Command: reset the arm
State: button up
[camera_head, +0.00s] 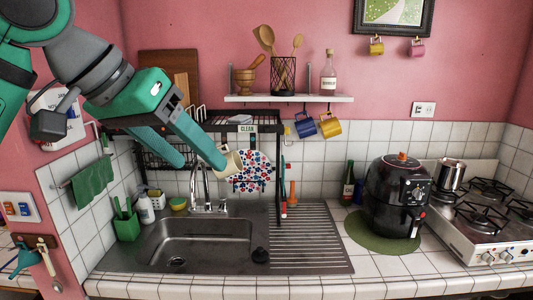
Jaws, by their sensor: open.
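My gripper (203,166) reaches in from the upper left, with its two green fingers spread apart above the sink. Nothing shows between the fingers. A cream mug (232,163) is right at the tip of the right finger and partly hidden by it. I cannot tell whether they touch. My arm extends from the upper left corner and hides part of the wall and the black dish rack (268,128).
The sink (205,245) lies below my gripper, with its faucet (207,190) close under the fingers. A white wall shelf (290,98) holds utensils and a bottle; blue and yellow mugs hang beneath. A black air fryer (393,195) and a stove (485,220) stand right.

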jog(key=w+d+f+n+t+h, duration=0.2)
jog(key=w+d+f+t+h, duration=0.15)
jog(key=w+f, duration=0.55)
jog(key=w+d+f+n+t+h, duration=0.2)
jog(key=w+f+t+h, duration=0.15)
jog(key=w+f, duration=0.6)
jog(key=s+d+f+n+t+y, duration=0.2)
jog(key=f+n+y, duration=0.1)
jog(key=f, duration=0.9)
jog(key=s+d+f+n+t+y, duration=0.3)
jog(key=f, duration=0.9)
jog(key=s+d+f+n+g+y, duration=0.15)
jog(key=s+f+y, duration=0.45)
jog(key=s+f, duration=1.25)
jog(key=s+r+m+g, duration=0.1)
jog(key=s+m, duration=0.5)
jog(key=s, duration=2.1)
jog(key=shift+r, duration=0.4)
